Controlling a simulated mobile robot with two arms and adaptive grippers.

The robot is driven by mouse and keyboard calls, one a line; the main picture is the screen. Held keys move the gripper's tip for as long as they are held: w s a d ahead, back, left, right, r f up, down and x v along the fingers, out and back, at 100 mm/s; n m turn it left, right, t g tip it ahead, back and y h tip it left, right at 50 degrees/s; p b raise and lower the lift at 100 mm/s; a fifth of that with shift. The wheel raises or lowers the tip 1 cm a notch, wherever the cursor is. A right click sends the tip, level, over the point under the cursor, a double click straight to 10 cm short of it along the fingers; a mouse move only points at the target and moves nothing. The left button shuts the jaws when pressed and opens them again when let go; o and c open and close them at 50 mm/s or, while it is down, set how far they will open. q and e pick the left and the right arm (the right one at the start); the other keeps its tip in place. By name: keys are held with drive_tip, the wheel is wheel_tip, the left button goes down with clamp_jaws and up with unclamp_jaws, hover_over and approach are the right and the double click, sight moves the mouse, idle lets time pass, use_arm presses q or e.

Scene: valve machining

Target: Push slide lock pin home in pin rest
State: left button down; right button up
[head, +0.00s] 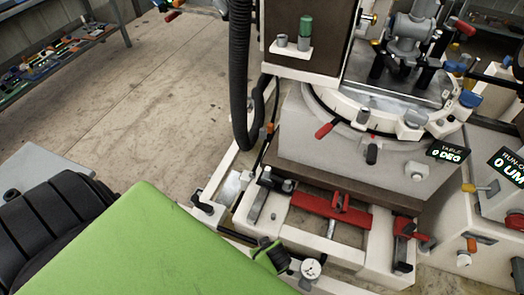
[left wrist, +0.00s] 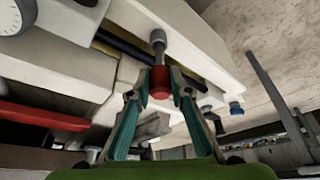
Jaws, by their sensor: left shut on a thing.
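In the left wrist view my left gripper (left wrist: 160,85) has its teal fingers closed on a red knob (left wrist: 161,77). A grey shaft (left wrist: 159,54) runs from the knob to a rounded end in front of a pale machine beam. This looks like the slide lock pin. Its fit in the pin rest cannot be made out, and I cannot tell which part is the rest. In the head view the left gripper and the held knob cannot be made out; a large green part fills the lower left. My right gripper is in neither view.
A dial gauge (head: 312,268) stands at the machine's front. Red clamp bars (head: 325,208) lie along its base, and a red bar (left wrist: 40,115) shows in the left wrist view. A black hose (head: 240,80) hangs by the column. The floor (head: 130,110) at left is clear.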

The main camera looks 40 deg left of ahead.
use_arm(q)
drive_tip(key=shift+f+b, duration=0.7)
drive_tip(key=shift+f, duration=0.2)
drive_tip(key=c, duration=1.8)
unclamp_jaws()
drive_tip(key=shift+o, duration=0.2)
drive_tip(key=shift+r, duration=0.1)
